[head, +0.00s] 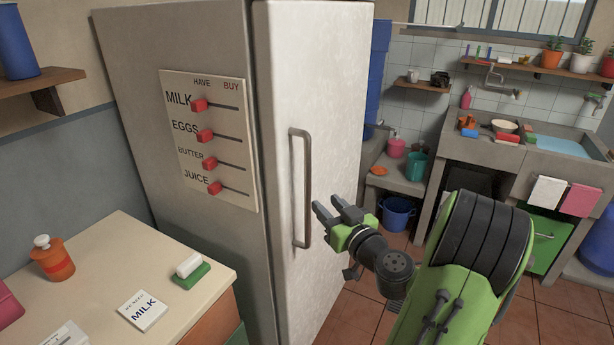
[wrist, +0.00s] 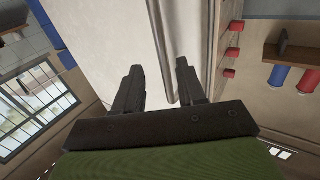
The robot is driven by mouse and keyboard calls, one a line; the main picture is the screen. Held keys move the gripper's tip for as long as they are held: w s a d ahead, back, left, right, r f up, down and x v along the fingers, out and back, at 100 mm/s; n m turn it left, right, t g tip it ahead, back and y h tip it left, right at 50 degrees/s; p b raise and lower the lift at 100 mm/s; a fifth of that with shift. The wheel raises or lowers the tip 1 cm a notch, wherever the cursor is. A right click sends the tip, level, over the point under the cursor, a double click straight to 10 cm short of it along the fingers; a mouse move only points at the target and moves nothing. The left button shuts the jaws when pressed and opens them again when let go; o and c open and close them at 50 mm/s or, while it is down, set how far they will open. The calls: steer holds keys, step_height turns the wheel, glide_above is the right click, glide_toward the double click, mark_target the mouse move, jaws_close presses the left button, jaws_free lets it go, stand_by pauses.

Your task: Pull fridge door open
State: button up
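The tall pale fridge (head: 150,70) stands at the centre left in the head view, and its door (head: 325,70) looks shut. A grey vertical bar handle (head: 306,190) is on the door near its left edge. My gripper (head: 328,205) is open and empty, just right of the handle's lower half, with its fingers pointing toward it. In the wrist view the handle (wrist: 168,75) shows between the two spread fingertips of my gripper (wrist: 158,68). Whether the bar lies within the fingers' reach in depth I cannot tell.
A counter (head: 100,265) with an orange bottle (head: 52,258), a green-based brush (head: 190,270) and a milk card (head: 142,310) is at the lower left. A sink counter (head: 480,150) and a blue bucket (head: 397,213) stand to the right. Tiled floor (head: 345,315) shows below the door.

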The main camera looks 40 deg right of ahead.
mark_target(309, 188)
steer(key=p+x, duration=0.3)
steer(key=x, duration=0.7)
steer(key=shift+a, duration=0.1)
jaws_close()
